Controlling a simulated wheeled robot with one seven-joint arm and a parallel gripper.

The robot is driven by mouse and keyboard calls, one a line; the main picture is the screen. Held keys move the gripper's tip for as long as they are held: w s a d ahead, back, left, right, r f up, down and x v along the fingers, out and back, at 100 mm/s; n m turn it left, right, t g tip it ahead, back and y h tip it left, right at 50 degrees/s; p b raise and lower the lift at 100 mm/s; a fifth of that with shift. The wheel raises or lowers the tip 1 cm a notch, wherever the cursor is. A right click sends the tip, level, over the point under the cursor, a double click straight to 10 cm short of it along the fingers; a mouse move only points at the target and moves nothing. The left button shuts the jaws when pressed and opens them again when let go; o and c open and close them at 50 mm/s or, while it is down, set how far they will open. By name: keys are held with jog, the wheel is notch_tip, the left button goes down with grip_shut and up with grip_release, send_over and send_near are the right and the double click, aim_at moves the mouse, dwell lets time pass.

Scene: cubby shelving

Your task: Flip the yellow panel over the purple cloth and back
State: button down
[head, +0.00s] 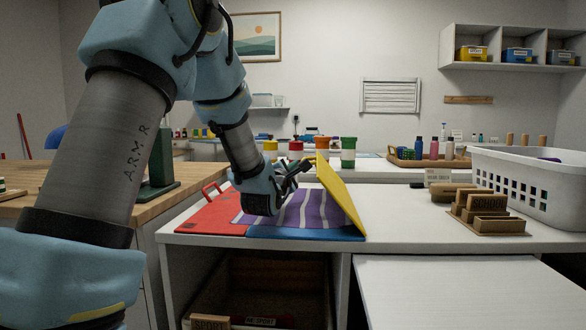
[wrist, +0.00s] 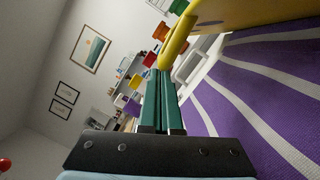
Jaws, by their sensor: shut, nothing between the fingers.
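The yellow panel (head: 338,192) stands tilted up at the right side of the purple cloth (head: 303,211), which has pale stripes and lies on a blue and red base. My gripper (head: 300,170) is shut and empty, above the cloth and just left of the panel's upper part. In the wrist view my gripper's green fingers (wrist: 162,90) are together. The purple cloth (wrist: 245,100) fills the right side of that view.
A red board (head: 205,217) with a handle lies left of the cloth. Several capped jars (head: 348,152) stand behind. Wooden holders (head: 487,212) and a white basket (head: 535,185) are at the right. The white counter (head: 400,215) is clear between the panel and the holders.

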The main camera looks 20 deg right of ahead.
jog(key=shift+r, duration=0.1)
jog(key=s+d+r+m+p, duration=0.1)
jog(key=d+r+m, duration=0.1)
jog(key=s+d+r+m+g+p, duration=0.1)
jog(key=d+r+m, duration=0.2)
jog(key=s+d+r+m+p, duration=0.2)
jog(key=d+r, duration=0.1)
jog(key=shift+d+m+g+y, duration=0.25)
jog(key=shift+m+g+y, duration=0.05)
jog(key=shift+g, duration=0.1)
jog(key=s+d+r+m+y+p, duration=0.1)
jog(key=s+d+m+p, duration=0.3)
jog(key=d+m+p, duration=0.35)
jog(key=shift+s+d+f+m+y+p, duration=0.6)
jog(key=shift+s+d+f+m+p, duration=0.35)
jog(key=shift+d+f+p, duration=1.2)
jog(key=shift+s+d+f+m+y+p, duration=0.6)
jog(key=shift+s+d+f+m+p, duration=0.4)
jog(key=shift+d+f+p, duration=1.05)
jog(key=shift+s+d+f+m+y+p, duration=0.6)
jog(key=shift+s+d+f+m+p, duration=0.6)
jog(key=shift+d, duration=1.6)
jog(key=shift+w+f+n, duration=0.25)
jog(key=shift+n, duration=0.05)
jog(key=shift+s, duration=0.1)
